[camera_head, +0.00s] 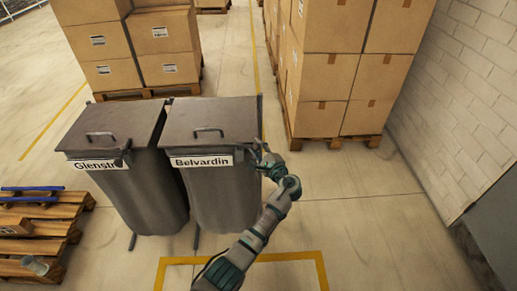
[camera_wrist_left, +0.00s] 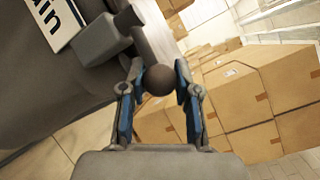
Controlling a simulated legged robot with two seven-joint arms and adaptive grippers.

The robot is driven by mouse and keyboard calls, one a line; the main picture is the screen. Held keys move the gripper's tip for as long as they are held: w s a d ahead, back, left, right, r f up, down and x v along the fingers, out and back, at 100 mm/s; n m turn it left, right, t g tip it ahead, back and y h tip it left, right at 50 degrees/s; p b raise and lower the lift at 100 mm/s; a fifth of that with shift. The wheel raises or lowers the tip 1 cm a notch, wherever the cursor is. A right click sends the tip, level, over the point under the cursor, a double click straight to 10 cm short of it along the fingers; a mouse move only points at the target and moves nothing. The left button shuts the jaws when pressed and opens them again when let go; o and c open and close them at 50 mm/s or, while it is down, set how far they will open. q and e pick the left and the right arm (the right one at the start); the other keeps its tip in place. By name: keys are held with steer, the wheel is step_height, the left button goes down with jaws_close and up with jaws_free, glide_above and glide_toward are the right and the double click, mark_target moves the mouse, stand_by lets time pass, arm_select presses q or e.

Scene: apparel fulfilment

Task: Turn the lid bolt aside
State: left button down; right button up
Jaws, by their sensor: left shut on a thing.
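Two dark grey bins stand side by side, the left one labelled "Glenst..." (camera_head: 145,195) and the right one labelled "Belvardin" (camera_head: 222,200). Both lids, including the Belvardin lid (camera_head: 212,115), are down. My left gripper (camera_head: 268,160) is at the front right of the Belvardin bin, just under its lid edge. In the left wrist view, my left gripper (camera_wrist_left: 160,88) is shut on the dark round knob of the lid bolt (camera_wrist_left: 160,79). The bolt's grey block (camera_wrist_left: 101,39) sits beside the label. My right gripper is not in view.
Stacked cartons on a pallet (camera_head: 328,85) stand behind and to the right, with more cartons (camera_head: 165,45) behind the bins. A wooden pallet (camera_head: 35,235) lies at the lower left. The floor to the right, before the brick wall (camera_head: 465,95), is clear.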

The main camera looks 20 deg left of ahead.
arm_select(q)
steer(key=shift+f, duration=0.1)
stand_by(0.3)
steer(key=c, duration=0.8)
jaws_free()
steer(key=shift+s+d, duration=0.1)
steer(key=shift+d, duration=0.1)
steer(key=v, duration=1.1)
steer(key=shift+s+d, duration=0.15)
steer(key=shift+d, duration=0.1)
